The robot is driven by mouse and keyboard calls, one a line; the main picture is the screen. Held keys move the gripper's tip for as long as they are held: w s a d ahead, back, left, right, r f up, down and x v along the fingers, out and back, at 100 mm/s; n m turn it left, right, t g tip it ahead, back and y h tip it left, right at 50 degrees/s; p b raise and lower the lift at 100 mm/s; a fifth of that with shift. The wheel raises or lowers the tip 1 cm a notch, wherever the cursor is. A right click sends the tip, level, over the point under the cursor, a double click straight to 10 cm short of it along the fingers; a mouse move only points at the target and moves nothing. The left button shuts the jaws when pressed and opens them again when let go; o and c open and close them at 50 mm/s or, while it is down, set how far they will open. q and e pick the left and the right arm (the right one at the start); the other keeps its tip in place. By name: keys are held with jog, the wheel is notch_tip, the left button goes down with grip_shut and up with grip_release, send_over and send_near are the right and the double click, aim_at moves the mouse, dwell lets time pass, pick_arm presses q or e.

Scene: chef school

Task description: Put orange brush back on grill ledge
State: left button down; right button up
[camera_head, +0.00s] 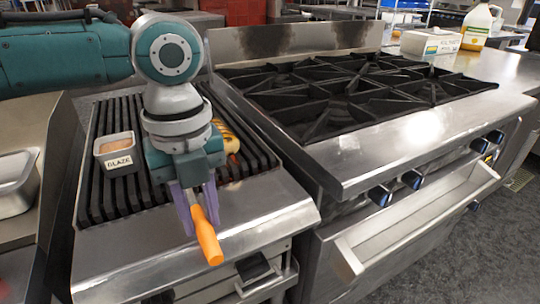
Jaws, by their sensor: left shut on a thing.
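The orange brush (208,236) has its orange handle pointing down and toward the front. My left gripper (196,212) is shut on the brush, with its purple fingers on either side of the handle's upper end. It holds the brush above the steel front ledge (264,209) of the grill. I cannot tell whether the handle touches the ledge. The brush's far end is hidden by my gripper. The grill (97,189) has dark ridged bars behind the ledge. My right gripper is not in view.
A small metal container labelled GLAZE (117,153) stands on the grill left of my arm. A yellow-orange item (227,135) lies partly hidden behind my gripper. A stove (370,95) with black grates is on the right. A steel pan (17,181) is at far left.

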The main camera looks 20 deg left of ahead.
pick_arm(q)
jog(key=c, duration=0.7)
grip_release()
